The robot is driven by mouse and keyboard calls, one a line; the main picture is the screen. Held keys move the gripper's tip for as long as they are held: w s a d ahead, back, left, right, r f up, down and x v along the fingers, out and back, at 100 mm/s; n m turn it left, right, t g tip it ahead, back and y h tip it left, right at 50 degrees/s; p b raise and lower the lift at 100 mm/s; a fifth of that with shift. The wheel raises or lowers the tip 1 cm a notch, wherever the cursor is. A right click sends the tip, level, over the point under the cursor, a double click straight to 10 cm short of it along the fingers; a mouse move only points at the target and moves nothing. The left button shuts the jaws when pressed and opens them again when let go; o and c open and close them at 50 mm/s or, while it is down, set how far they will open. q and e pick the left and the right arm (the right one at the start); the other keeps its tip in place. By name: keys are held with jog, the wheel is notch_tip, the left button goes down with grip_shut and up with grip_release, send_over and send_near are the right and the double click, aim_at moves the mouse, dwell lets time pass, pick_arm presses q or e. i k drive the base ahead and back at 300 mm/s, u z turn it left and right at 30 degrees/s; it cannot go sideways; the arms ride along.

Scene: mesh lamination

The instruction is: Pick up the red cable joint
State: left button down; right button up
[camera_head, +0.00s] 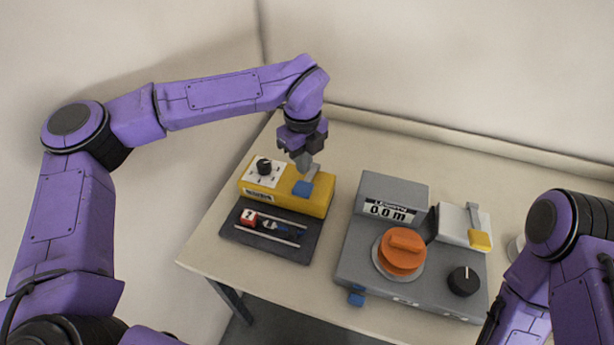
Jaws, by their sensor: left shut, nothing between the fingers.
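A small red block with a white marking (249,218), which looks like the red cable joint, lies at the left end of the dark tray (307,248) in front of the yellow box. A dark blue piece (269,226) lies beside it on the tray. My left gripper (304,163) points down, shut and empty, at the back right of the yellow box (314,207), close to its grey lever with a blue end (303,188). Whether it touches the lever I cannot tell. It is behind and to the right of the red block, apart from it. My right gripper is out of view.
A grey machine (352,265) with a length display, an orange knob (401,250), a black dial (463,281) and a yellow-ended lever (480,240) stands right of the tray. My right arm is at the right edge. Bare table (225,222) lies left of the tray.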

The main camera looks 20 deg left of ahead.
aim_at(248, 217)
jog(key=k, duration=1)
